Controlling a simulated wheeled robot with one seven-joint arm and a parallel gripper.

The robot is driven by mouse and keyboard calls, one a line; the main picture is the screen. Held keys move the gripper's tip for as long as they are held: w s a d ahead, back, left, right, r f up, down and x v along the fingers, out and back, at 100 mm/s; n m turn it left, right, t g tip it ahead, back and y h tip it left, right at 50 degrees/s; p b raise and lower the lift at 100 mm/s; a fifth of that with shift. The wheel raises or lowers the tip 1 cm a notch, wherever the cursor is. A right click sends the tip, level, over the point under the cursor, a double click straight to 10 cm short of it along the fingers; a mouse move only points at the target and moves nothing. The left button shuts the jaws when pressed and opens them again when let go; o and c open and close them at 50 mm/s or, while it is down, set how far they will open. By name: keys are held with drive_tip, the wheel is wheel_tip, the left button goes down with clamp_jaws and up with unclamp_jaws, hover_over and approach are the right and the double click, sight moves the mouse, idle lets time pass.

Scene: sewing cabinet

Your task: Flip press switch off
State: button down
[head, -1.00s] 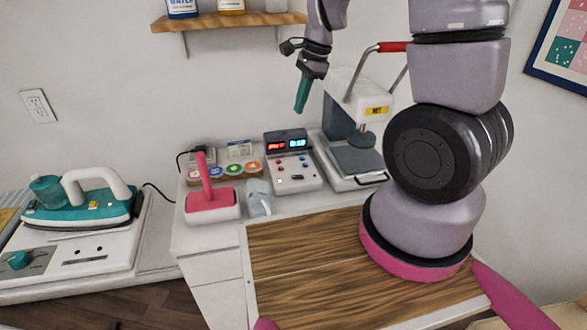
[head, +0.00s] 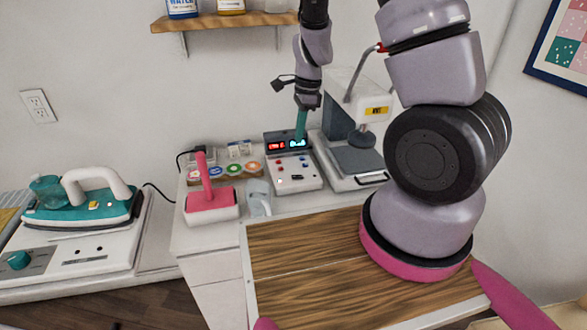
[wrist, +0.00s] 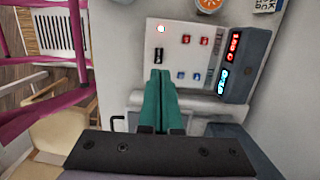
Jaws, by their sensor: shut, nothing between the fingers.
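The control box (head: 308,184) stands on the white cabinet beside the heat press (head: 358,160). Its raised back display (head: 277,146) glows red and blue. A small black switch (head: 297,178) sits on its light panel. Which way the switch is tipped is too small to tell. My gripper (head: 301,136) is shut and empty, its teal fingers pointing down above the box, in front of the display. In the wrist view the fingertips (wrist: 160,73) appear close to the switch.
The press has a red-tipped lever and stands right of the box. A pink-handled tool (head: 211,203) and several colored round labels lie to the left. A teal iron (head: 85,204) rests farther left.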

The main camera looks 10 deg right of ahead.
sight(293, 176)
drive_tip(key=f, duration=0.3)
drive_tip(key=a+f, duration=0.1)
drive_tip(key=f, duration=0.7)
drive_tip(key=shift+a+f, duration=0.1)
drive_tip(key=shift+a, duration=0.1)
drive_tip(key=shift+a+f, duration=0.15)
drive_tip(key=shift+f, duration=0.35)
drive_tip(key=shift+a+f, duration=0.1)
drive_tip(key=shift+f, duration=0.1)
drive_tip(key=shift+d+r, duration=0.25)
drive_tip(key=shift+d, duration=0.55)
